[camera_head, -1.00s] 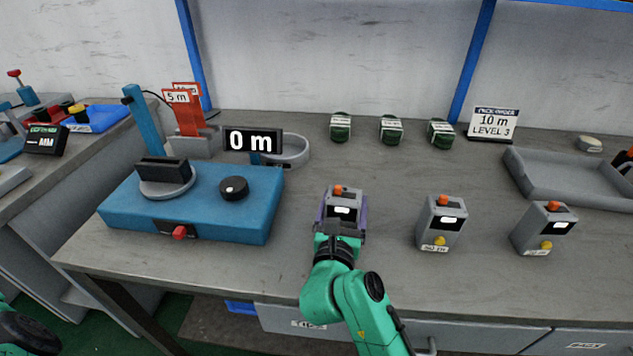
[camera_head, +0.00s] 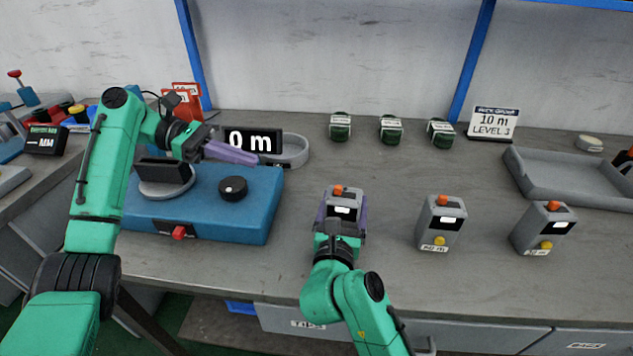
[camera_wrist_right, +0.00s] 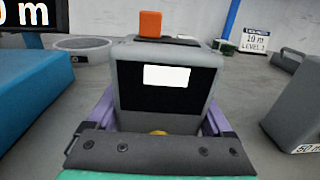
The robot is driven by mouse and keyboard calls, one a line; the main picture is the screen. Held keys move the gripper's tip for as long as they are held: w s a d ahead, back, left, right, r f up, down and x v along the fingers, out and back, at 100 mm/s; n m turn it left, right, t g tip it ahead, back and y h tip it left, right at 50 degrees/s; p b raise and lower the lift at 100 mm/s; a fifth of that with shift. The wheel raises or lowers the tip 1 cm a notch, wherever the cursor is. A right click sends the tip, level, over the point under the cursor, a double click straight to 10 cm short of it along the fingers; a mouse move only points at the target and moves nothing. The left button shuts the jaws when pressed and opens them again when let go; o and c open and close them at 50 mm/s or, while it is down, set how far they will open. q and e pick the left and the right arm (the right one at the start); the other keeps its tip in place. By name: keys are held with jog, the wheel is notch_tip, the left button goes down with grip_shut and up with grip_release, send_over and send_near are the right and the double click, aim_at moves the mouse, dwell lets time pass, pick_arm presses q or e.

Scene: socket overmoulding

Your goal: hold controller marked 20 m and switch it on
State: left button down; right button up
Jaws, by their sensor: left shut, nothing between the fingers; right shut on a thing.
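My right gripper (camera_head: 340,226) is shut on a grey controller (camera_head: 343,204) with an orange knob on top, standing on the bench. In the right wrist view the controller (camera_wrist_right: 167,84) fills the middle, with purple fingers on both sides. Its screen shows a blank white patch, and its lower front label is hidden by the gripper. Two like controllers stand to the right, a middle one (camera_head: 441,223) and a far right one (camera_head: 543,229); the middle one's label seems to read 50 m in the wrist view (camera_wrist_right: 303,147). My left gripper (camera_head: 256,159) is shut and empty above the blue machine.
A blue machine (camera_head: 255,216) with a black dial (camera_head: 233,188) and a red button (camera_head: 179,233) stands at left; its display (camera_head: 270,141) reads 0 m. A grey tray (camera_head: 560,185) lies at right.

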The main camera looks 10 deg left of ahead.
pick_arm(q)
jog(key=shift+s+d+f+g, duration=0.15)
jog(key=shift+s+d+g, duration=0.15)
jog(key=shift+s+d, duration=0.15)
send_near(335, 187)
jog(key=x, duration=0.2)
jog(key=f+x, duration=0.1)
jog(key=x, duration=0.2)
jog(key=shift+f, duration=0.1)
jog(key=shift+d, duration=0.65)
jog(key=shift+s+d, duration=0.1)
jog(key=shift+d, duration=1.35)
jog(key=shift+a, duration=0.15)
pick_arm(e)
jog(key=shift+a, duration=0.1)
